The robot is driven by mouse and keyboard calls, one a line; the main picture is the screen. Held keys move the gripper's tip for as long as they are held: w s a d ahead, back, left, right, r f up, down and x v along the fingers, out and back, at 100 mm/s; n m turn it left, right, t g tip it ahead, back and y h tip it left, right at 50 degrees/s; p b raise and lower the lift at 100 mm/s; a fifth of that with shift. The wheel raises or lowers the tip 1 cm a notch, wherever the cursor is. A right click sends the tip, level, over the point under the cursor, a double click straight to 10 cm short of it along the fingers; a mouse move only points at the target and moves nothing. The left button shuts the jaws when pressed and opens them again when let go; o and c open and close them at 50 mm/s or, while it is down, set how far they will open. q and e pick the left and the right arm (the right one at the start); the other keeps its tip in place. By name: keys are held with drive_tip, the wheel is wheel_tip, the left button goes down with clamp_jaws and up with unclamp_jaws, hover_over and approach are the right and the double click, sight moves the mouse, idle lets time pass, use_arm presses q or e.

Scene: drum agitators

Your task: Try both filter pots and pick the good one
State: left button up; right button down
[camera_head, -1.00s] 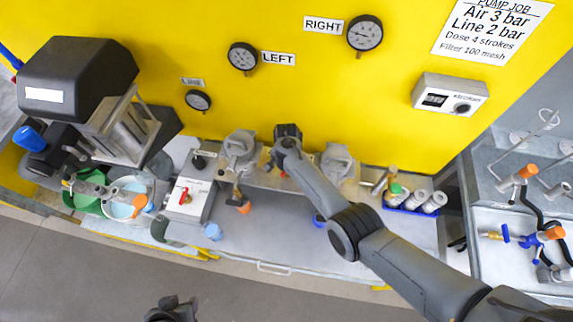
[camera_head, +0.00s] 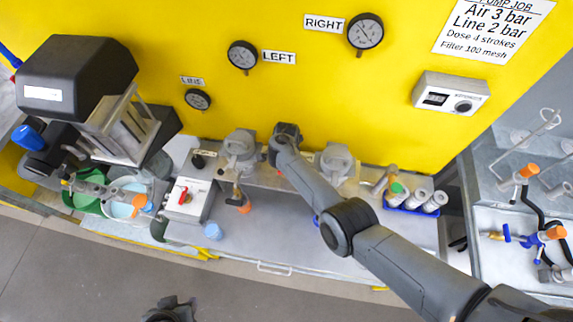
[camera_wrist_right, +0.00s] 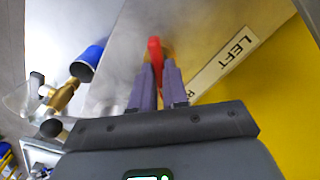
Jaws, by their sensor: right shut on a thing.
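Two grey filter pots stand against the yellow wall, the left pot (camera_head: 240,148) and the right pot (camera_head: 337,160). My right arm reaches between them, and its gripper (camera_wrist_right: 160,72) is shut on a red lever (camera_wrist_right: 154,48) beside a strip reading LEFT; the strip's other end is mostly hidden.
A grey control box with a red switch (camera_head: 185,198) stands left of the pots, beside a green bucket (camera_head: 84,202). A blue tray (camera_head: 409,208) with several cylinders is at right. A brass fitting with a blue cap (camera_wrist_right: 91,59) is near my right gripper. The front bench is mostly clear.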

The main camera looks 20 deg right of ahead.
drive_tip(key=shift+d, duration=0.1)
drive_tip(key=c, duration=1.1)
unclamp_jaws()
drive_tip(key=shift+c, duration=0.2)
drive_tip(key=shift+r, duration=0.1)
wheel_tip(320, 180, up, 11)
drive_tip(key=p, duration=0.3)
drive_tip(key=shift+f, duration=0.2)
